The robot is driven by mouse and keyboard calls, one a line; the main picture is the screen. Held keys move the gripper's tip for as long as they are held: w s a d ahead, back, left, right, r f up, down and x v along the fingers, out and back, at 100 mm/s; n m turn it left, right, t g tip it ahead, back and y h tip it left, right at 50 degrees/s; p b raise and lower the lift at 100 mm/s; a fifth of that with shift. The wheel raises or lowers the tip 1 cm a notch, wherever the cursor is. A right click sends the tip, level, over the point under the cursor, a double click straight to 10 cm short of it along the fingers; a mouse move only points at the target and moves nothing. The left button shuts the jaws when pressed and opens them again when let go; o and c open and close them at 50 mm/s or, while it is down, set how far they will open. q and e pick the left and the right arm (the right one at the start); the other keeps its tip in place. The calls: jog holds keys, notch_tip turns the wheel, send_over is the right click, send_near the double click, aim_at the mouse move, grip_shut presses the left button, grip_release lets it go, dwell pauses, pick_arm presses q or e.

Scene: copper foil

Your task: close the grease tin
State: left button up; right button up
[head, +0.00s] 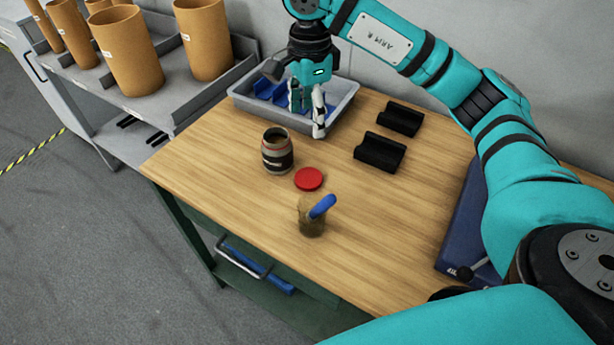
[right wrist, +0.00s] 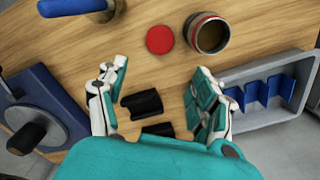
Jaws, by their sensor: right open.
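The grease tin (head: 277,151) stands upright and open-topped on the wooden table, a dark band around its body. It also shows in the right wrist view (right wrist: 208,35), its mouth open. A red lid (head: 308,179) lies flat on the table beside the tin, apart from it; the right wrist view shows it too (right wrist: 160,40). My right gripper (head: 308,118) is open and empty above the table, beyond the tin and near the grey tray. Its two spread fingers (right wrist: 155,100) show in the right wrist view. My left gripper is not in view.
A jar with a blue handle (head: 312,215) stands nearer than the lid. A grey tray (head: 344,105) with blue dividers is at the back. Two black cradles (head: 379,152) lie right of the tin. A blue object (head: 462,225) lies at the right. Cardboard tubes (head: 128,50) stand on a side shelf.

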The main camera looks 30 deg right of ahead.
send_over(308, 177)
notch_tip(308, 177, down, 12)
jog(key=shift+r+p, duration=0.15)
jog(key=shift+p, duration=0.3)
jog(key=shift+s, duration=0.1)
notch_tip(308, 177, down, 6)
jog(key=shift+r+p, duration=0.1)
jog(key=shift+p, duration=0.3)
jog(key=shift+c, duration=0.2)
jog(key=c, duration=0.3)
